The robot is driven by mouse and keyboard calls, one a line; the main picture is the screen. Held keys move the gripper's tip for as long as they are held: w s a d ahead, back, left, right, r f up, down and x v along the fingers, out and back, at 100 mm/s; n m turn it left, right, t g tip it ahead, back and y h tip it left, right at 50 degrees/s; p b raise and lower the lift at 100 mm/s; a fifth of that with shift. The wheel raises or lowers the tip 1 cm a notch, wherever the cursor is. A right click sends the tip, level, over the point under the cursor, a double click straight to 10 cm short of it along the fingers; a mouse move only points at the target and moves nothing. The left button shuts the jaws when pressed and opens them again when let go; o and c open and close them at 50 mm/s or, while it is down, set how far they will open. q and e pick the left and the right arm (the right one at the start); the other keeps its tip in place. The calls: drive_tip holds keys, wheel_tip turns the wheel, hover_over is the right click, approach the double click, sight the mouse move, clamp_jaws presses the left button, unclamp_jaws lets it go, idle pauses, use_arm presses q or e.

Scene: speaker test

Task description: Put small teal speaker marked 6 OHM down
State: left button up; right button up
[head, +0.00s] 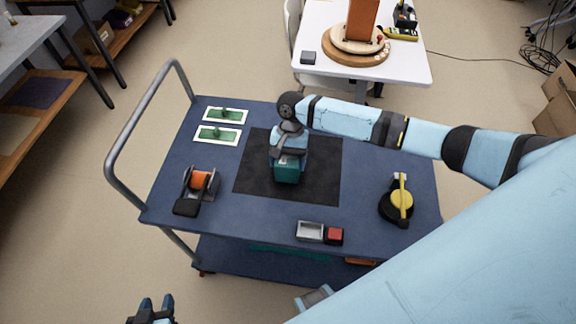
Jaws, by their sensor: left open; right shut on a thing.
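The small teal speaker (286,174) is over the black mat (319,184) on the blue cart, seen from above. Its marking is not readable in this view. My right gripper (288,156) is shut on the speaker from above and hides its upper part. I cannot tell whether the speaker touches the mat or is held just above it. My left gripper (152,308) is open and empty at the bottom left, off the cart's near side.
On the cart (250,216) are two white-framed green pieces (218,135), an orange spool device (197,184), a grey tray (309,232), a red box (335,236) and a yellow-and-black round tool (399,203). A white table (412,70) stands behind. The mat is clear around the speaker.

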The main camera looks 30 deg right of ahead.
wheel_tip(320, 180, down, 3)
drive_tip(key=shift+r, duration=0.15)
drive_tip(key=o, duration=1.3)
drive_tip(key=v, duration=1.2)
drive_tip(key=shift+a, duration=0.1)
